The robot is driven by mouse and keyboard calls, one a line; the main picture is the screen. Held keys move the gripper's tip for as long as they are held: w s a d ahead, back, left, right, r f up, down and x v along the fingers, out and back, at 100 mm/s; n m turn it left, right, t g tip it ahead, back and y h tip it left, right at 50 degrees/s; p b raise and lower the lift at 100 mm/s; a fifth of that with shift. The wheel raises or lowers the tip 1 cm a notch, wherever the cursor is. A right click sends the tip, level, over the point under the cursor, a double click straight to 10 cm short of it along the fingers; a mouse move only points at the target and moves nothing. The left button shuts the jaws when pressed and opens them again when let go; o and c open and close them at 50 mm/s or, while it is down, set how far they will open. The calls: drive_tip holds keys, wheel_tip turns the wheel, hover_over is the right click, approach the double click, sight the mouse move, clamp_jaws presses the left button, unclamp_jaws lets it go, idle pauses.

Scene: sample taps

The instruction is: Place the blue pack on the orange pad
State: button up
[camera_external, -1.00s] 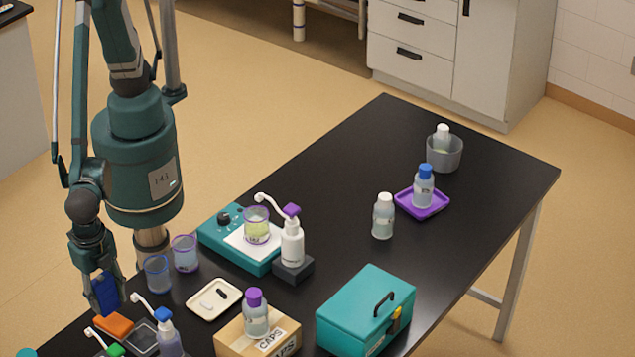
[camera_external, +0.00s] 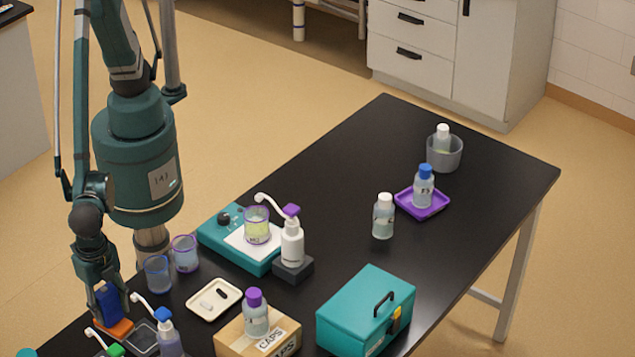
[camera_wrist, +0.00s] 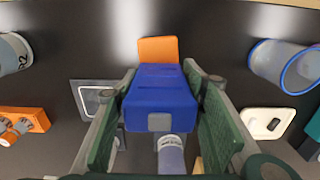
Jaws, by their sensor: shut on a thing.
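The blue pack (camera_external: 109,302) is upright between the fingers of my gripper (camera_external: 107,290), which is shut on it. The orange pad (camera_external: 118,327) lies on the black table directly under the pack, and the pack's lower end is at or very close to the pad. I cannot tell whether they touch. In the wrist view the blue pack (camera_wrist: 160,98) fills the middle between the green fingers of my gripper (camera_wrist: 162,110). Part of the orange pad (camera_wrist: 157,48) shows beyond the pack, and the rest is hidden by it.
Two clear beakers (camera_external: 158,273) stand to the right of the pad. A blue-topped wash bottle (camera_external: 168,335), a green-topped bottle (camera_external: 116,350) and a dark square tray (camera_external: 143,338) are close by. A cream tray (camera_external: 203,309) lies farther right. The table's far middle is clear.

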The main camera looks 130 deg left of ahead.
sight(95, 295)
drive_tip(key=shift+f, duration=0.15)
drive_tip(key=o, duration=1)
drive_tip(key=shift+r, duration=0.3)
drive_tip(key=shift+r, duration=5.9)
drive_tip(key=shift+a, duration=0.1)
